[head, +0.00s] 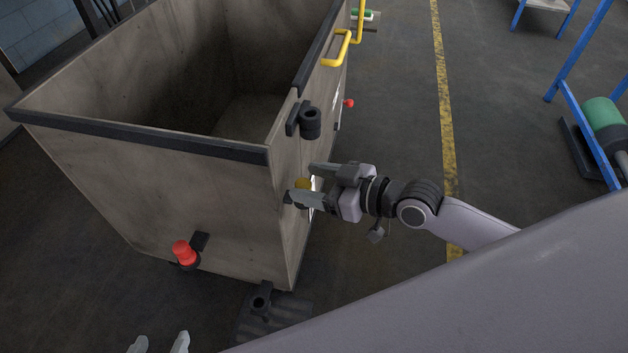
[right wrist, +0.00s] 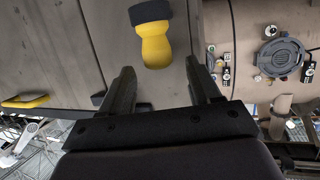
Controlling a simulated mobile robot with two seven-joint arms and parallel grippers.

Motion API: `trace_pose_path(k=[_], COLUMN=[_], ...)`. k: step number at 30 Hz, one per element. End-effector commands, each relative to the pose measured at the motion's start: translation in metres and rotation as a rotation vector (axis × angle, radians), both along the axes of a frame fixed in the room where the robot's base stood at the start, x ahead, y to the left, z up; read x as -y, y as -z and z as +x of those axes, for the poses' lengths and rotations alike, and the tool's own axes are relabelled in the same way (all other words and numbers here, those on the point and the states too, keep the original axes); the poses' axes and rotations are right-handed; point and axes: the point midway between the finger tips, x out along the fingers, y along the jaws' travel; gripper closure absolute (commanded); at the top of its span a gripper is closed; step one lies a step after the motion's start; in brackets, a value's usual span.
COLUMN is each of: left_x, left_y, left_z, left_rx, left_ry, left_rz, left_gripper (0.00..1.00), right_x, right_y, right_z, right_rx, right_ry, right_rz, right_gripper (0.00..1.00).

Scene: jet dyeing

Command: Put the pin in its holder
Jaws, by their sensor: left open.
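A yellow-headed pin (head: 303,184) sticks out from the cart's side wall, partly hidden by my right gripper. In the right wrist view the yellow head (right wrist: 154,47) has a black collar behind it. My right gripper (head: 314,184) has its fingers apart, one on each side of the yellow head; no grip shows. A black bracket with an upright round socket (head: 310,122) sits on the wall above it. A similar black socket (head: 262,300) stands low by the cart's corner. I cannot tell which is the holder. My left gripper (head: 159,344) is open and empty at the bottom edge.
The open-topped cart (head: 200,205) has a dark rim and a yellow handle (head: 345,45). Red knobs stick out low on its near wall (head: 184,253) and its side (head: 349,103). A blue rack (head: 583,120) stands right.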

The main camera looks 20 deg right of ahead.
Motion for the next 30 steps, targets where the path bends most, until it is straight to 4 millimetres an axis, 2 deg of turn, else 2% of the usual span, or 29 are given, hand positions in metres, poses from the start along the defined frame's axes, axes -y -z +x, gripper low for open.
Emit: trace_pose_path(k=[5,19,30], left_x=[0.0,0.0,-0.001], left_y=[-0.001,-0.007,-0.008], left_z=[0.0,0.0,-0.001], left_rx=[0.0,-0.002,-0.002], left_ry=[-0.001,-0.001,0.002], left_rz=[-0.001,0.001,0.004], left_gripper=[0.29,0.29,0.29], right_x=[0.004,0.039,0.045], right_y=[-0.001,-0.018,-0.021], right_z=[-0.004,-0.046,-0.052], right_rx=[-0.002,-0.003,0.0], right_ry=[0.0,0.0,0.0], right_rz=[-0.002,-0.003,0.0], right_gripper=[0.38,0.38,0.38])
